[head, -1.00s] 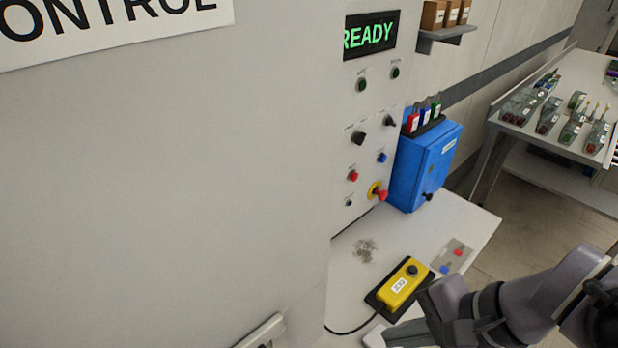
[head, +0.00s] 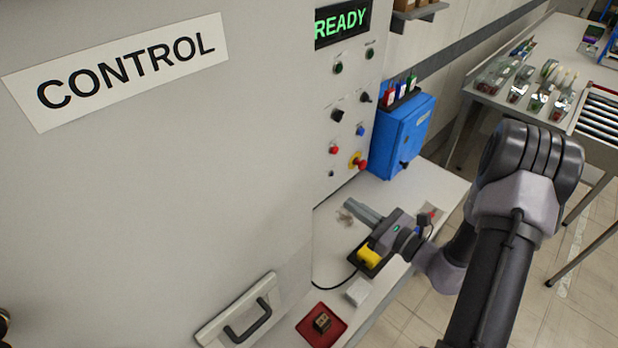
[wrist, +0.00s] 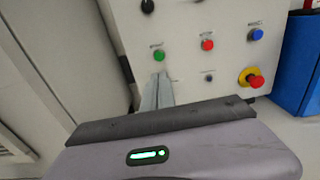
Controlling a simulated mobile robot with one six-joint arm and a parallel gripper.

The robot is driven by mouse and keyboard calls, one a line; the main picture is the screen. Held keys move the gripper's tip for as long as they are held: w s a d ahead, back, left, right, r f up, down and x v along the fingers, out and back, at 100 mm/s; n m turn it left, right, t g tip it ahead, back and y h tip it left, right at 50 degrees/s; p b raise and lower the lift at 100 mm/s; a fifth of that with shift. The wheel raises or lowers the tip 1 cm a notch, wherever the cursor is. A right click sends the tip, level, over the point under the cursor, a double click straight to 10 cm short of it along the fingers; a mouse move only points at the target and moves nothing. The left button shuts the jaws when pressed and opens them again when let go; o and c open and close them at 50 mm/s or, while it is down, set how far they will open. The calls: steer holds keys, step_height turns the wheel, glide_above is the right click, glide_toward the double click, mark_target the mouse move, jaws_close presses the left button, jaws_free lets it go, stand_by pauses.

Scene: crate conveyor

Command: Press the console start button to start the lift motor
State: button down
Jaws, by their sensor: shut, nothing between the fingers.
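The console panel (head: 345,140) carries a lit display (head: 342,24) reading READY, with knobs, lamps and buttons below it. In the wrist view, a green button (wrist: 159,56) sits left of a red button (wrist: 207,45) and a blue one (wrist: 256,34). Their small labels are too blurred to read. The green button is not visible in the head view, where the cabinet edge cuts off the panel's left part. My gripper (head: 348,205) is shut and empty, above the console shelf. Its fingertips (wrist: 160,77) appear just below the green button; whether they touch the panel I cannot tell.
A red emergency stop (wrist: 255,81) on a yellow collar sits at the panel's lower right. A blue box (head: 400,140) stands right of the panel. A red tray (head: 309,326) and the CONTROL cabinet door's handle (head: 245,320) are nearer.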

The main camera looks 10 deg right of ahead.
steer(key=b+x, duration=0.3)
steer(key=x, duration=1.1)
